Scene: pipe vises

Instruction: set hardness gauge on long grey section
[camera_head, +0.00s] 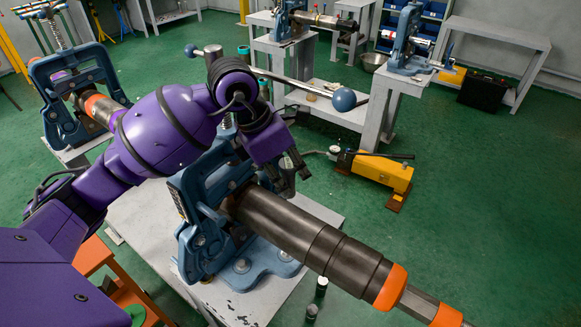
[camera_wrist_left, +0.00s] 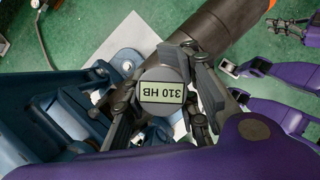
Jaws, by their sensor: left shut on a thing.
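A hardness gauge (camera_wrist_left: 162,92), a dark round body with a display reading 310 HB, sits between the fingers of my left gripper (camera_wrist_left: 160,112). In the head view my left gripper (camera_head: 288,172) points down just beyond the pipe and hides most of the gauge. The long dark grey section (camera_head: 285,222) of the pipe runs from the blue vise (camera_head: 205,220) toward the lower right. It also shows behind the gauge in the left wrist view (camera_wrist_left: 212,38). Whether the gauge touches it cannot be told.
The pipe has an orange band (camera_head: 392,287) and a thinner grey end (camera_head: 416,303) jutting past the table (camera_head: 140,215). A yellow pump unit (camera_head: 378,173) stands on the green floor behind. Another vise (camera_head: 75,95) holds a pipe at the left.

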